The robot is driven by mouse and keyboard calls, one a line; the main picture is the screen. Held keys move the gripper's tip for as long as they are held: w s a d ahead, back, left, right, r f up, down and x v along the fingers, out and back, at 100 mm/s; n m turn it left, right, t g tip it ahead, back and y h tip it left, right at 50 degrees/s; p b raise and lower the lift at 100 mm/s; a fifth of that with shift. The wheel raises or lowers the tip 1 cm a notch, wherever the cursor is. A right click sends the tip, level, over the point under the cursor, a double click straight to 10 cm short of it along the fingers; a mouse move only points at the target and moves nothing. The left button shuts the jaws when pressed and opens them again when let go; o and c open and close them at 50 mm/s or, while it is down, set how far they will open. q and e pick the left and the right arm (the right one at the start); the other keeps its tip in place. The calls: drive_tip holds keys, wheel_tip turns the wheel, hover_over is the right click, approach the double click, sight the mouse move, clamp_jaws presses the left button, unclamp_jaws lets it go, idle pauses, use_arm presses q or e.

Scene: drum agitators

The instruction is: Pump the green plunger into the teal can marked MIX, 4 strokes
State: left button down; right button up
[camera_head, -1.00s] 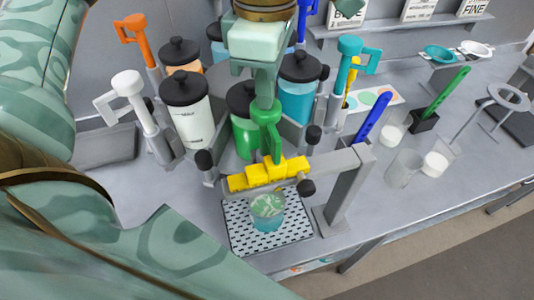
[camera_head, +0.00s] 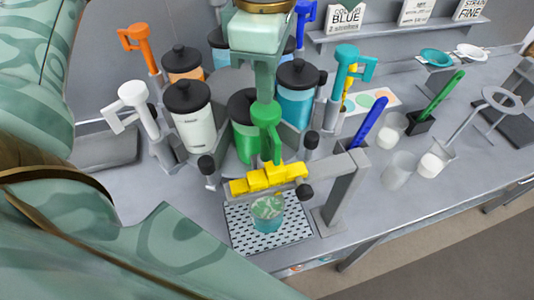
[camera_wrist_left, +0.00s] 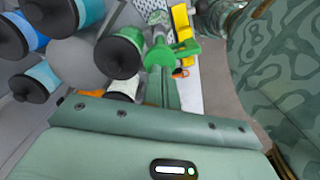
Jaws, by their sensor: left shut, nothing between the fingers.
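The green plunger (camera_head: 266,118) stands on the dispenser in front of the green canister (camera_head: 243,136), behind the yellow stepped block. It also shows in the left wrist view (camera_wrist_left: 160,54). My left gripper (camera_head: 265,92) is shut and empty, pointing down right at the plunger's top; whether it touches cannot be told. Its fingers show in the left wrist view (camera_wrist_left: 163,88). The teal can (camera_head: 267,222) stands upright on the perforated drip tray (camera_head: 238,238) below the yellow block, with green and whitish swirls inside. No MIX mark can be read. My right gripper is out of view.
White (camera_head: 133,95), orange (camera_head: 136,38) and teal (camera_head: 347,60) plungers and lidded canisters crowd around. A grey post (camera_head: 343,190) stands right of the tray. A blue stick (camera_head: 370,122), clear cups (camera_head: 398,170) and a ring stand (camera_head: 500,98) are farther right.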

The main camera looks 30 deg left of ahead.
sight(266, 108)
use_arm(q)
drive_tip(key=shift+f, duration=0.1)
drive_tip(key=shift+f+b, duration=1.25)
drive_tip(key=shift+f, duration=0.3)
drive_tip(key=shift+r, duration=0.2)
drive_tip(key=shift+r+p, duration=1.3)
drive_tip(key=shift+r, duration=0.15)
drive_tip(key=shift+f, duration=0.15)
drive_tip(key=shift+f+b, duration=1.15)
drive_tip(key=shift+f, duration=0.2)
drive_tip(key=shift+r+p, duration=1.25)
drive_tip(key=shift+r, duration=0.25)
